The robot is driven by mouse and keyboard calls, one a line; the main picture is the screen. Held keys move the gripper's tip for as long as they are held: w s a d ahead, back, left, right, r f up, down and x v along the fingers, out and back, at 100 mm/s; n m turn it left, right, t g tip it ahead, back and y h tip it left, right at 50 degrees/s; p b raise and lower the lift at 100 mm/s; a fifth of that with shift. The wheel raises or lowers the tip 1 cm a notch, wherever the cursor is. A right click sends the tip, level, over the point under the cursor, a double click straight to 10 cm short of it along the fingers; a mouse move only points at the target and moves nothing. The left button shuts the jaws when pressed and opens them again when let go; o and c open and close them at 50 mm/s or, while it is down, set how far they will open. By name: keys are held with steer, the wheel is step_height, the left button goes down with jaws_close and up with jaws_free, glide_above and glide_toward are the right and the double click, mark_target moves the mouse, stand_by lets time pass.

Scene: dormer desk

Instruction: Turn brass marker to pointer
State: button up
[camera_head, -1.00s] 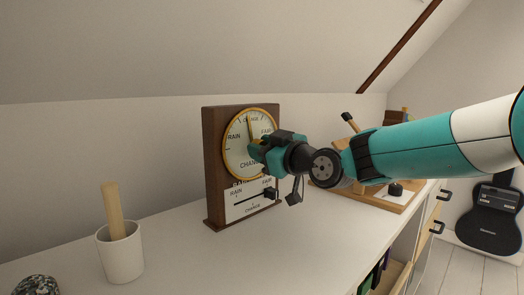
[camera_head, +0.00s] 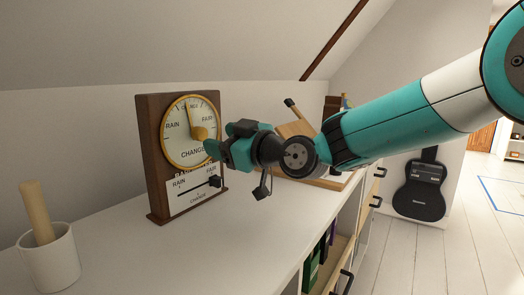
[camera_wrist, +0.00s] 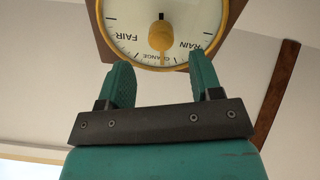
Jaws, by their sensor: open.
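The brown wooden barometer (camera_head: 155,160) stands upright on the white desk top. Its round cream dial (camera_head: 178,147) has a brass rim and the words RAIN, FAIR and CHANGE. The brass marker (camera_head: 200,132) is a knob at the dial's middle; in the wrist view it shows as a rounded tab (camera_wrist: 160,38), with the dial upside down. A thin pointer (camera_head: 188,116) reaches up from the middle in the head view. My teal gripper (camera_head: 211,150) is open and empty, in front of the dial's lower right. In the wrist view its fingertips (camera_wrist: 161,66) stand apart, with the marker beyond the gap.
Below the dial is a scale with a black slider knob (camera_head: 215,181), close under my gripper. A white cup (camera_head: 50,262) with a wooden handle stands at left. A wooden stand (camera_head: 297,128) is behind my wrist. The desk front is clear.

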steer(key=b+v, duration=0.1)
steer(key=v, duration=1)
steer(key=shift+d, duration=0.2)
steer(key=s+d+f+m+g+h, duration=0.3)
steer(key=s+d+f+h, duration=0.15)
steer(key=s, duration=0.35)
steer(key=s+d+f+m+g+h, duration=0.2)
steer(key=s+d+f+g+h, duration=0.1)
steer(key=s+d+f, duration=0.4)
steer(key=s+d+f+m+g+h, duration=0.3)
steer(key=s+d+h, duration=0.1)
steer(key=s, duration=0.5)
step_height(320, 180, up, 27)
steer(key=s+p, duration=0.1)
steer(key=p, duration=2.5)
steer(key=shift+d+f+m+g, duration=0.25)
steer(key=shift+d+m+g, duration=0.05)
steer(key=shift+d+g, duration=0.15)
